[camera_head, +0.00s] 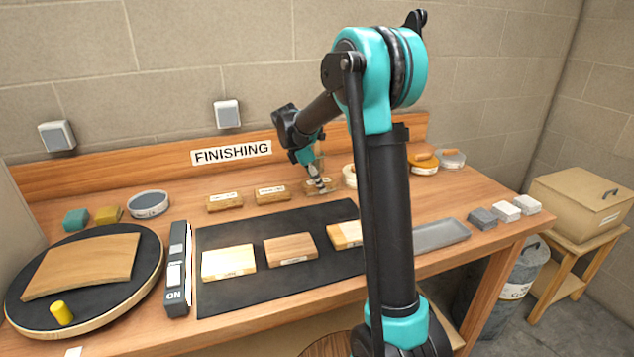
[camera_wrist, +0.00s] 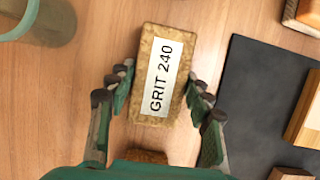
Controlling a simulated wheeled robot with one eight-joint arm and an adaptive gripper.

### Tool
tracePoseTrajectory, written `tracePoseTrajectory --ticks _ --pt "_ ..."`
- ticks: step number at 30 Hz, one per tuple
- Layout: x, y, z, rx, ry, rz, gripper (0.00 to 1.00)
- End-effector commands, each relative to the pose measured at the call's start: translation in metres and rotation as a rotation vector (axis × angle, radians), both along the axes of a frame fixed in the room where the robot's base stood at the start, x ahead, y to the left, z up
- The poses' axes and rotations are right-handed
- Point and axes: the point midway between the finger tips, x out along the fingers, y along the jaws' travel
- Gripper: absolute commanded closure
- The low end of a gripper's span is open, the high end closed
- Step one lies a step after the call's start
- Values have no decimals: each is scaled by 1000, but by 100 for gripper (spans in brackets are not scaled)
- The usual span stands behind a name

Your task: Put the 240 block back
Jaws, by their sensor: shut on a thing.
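The 240 block (camera_wrist: 148,42) is a tan, rough-sided block with a white label reading "GRIT 240" in the wrist view. My gripper (camera_wrist: 160,97) has its fingers against the two long sides of the block and is shut on it. In the head view my gripper (camera_head: 317,183) is at the back of the bench, with the block (camera_head: 331,188) partly hidden under it. The block is at the right end of a row with two similar labelled blocks (camera_head: 225,202) (camera_head: 271,194). I cannot tell whether it touches the bench.
A black mat (camera_head: 230,297) with several wooden pieces lies in front of the row. A round turntable (camera_head: 20,317) with a curved wooden panel (camera_head: 85,264) is at left. My arm hides part of the bench.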

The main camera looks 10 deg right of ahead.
Motion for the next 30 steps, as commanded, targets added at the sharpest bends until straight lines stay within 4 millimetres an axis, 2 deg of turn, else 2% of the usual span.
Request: tracePoseTrajectory --ticks 1,6,17,23,30 --pt "0 0 -1 0 0 0 47" --pt "0 0 0 0 0 0 29" --pt "0 1 4 0 0 0 29" --pt "-2 12 31 0 0 2 29" --pt "-6 31 77 0 1 2 29"
